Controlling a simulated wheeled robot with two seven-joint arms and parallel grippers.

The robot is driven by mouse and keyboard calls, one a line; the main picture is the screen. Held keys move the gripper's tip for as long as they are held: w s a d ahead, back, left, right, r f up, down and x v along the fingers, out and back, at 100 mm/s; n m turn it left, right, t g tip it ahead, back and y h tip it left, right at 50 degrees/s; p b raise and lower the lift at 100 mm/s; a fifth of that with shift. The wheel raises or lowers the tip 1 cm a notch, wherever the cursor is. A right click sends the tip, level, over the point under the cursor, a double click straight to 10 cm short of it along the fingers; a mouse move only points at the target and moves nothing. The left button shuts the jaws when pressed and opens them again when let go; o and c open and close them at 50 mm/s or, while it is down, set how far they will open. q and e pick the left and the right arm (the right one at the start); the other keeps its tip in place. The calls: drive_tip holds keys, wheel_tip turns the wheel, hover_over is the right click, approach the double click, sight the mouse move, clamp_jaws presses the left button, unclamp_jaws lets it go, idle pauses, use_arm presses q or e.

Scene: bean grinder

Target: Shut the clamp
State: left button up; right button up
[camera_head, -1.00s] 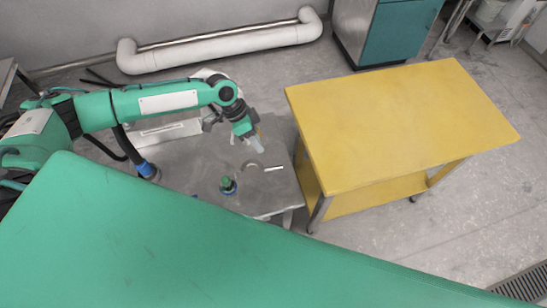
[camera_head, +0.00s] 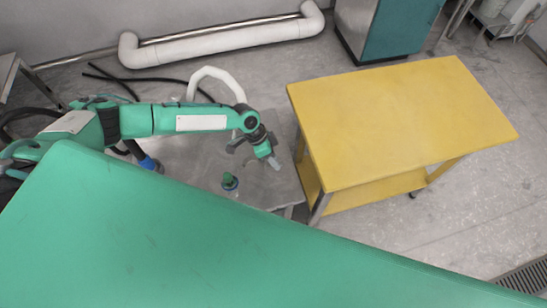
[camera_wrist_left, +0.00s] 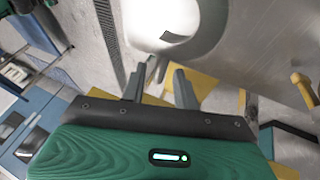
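My left gripper (camera_head: 274,163) points down over the grey table (camera_head: 205,160) near its right side. In the left wrist view its two dark fingers (camera_wrist_left: 159,86) stand apart, so it is open. A thin grey piece (camera_wrist_left: 152,68) shows beyond and between the fingertips; I cannot tell whether it is part of the clamp or whether a finger touches it. No clamp can be made out clearly in the head view, where the gripper and forearm cover part of the table. My right gripper is not in view.
A small green-topped part (camera_head: 230,181) stands on the grey table near its front edge. A curved white pipe (camera_head: 216,73) rises behind my left arm. A yellow table (camera_head: 400,120) with a bare top stands close on the right. A white rounded body (camera_wrist_left: 170,22) fills the top of the wrist view.

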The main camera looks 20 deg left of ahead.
use_arm(q)
clamp_jaws()
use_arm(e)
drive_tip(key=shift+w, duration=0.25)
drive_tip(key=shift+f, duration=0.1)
